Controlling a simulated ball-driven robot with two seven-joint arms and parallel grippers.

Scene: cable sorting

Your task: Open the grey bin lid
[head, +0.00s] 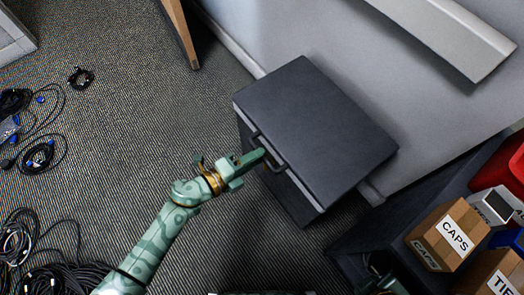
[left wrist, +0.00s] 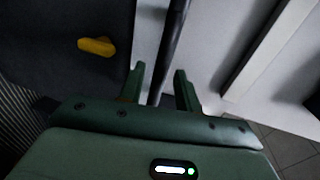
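The dark grey bin (head: 287,192) stands against the wall in the head view, its flat lid (head: 315,125) lying shut on top. A dark bar handle (head: 279,167) is on the lid's front edge. My left gripper (head: 260,156) is at this handle. In the left wrist view its two green fingers (left wrist: 159,70) stand apart, with a dark bar (left wrist: 174,45), which looks like the handle, between them and visible gaps beside it. A dim greenish part at the head view's lower right may be my right gripper; its fingers cannot be made out.
A dark surface at right carries a cardboard box marked CAPS (head: 447,235), another box (head: 497,272) and a red bin (head: 497,170). Several loose cables (head: 40,155) lie on the carpet at left. A wooden panel edge (head: 181,32) is at the top. A yellow piece (left wrist: 96,47) shows in the left wrist view.

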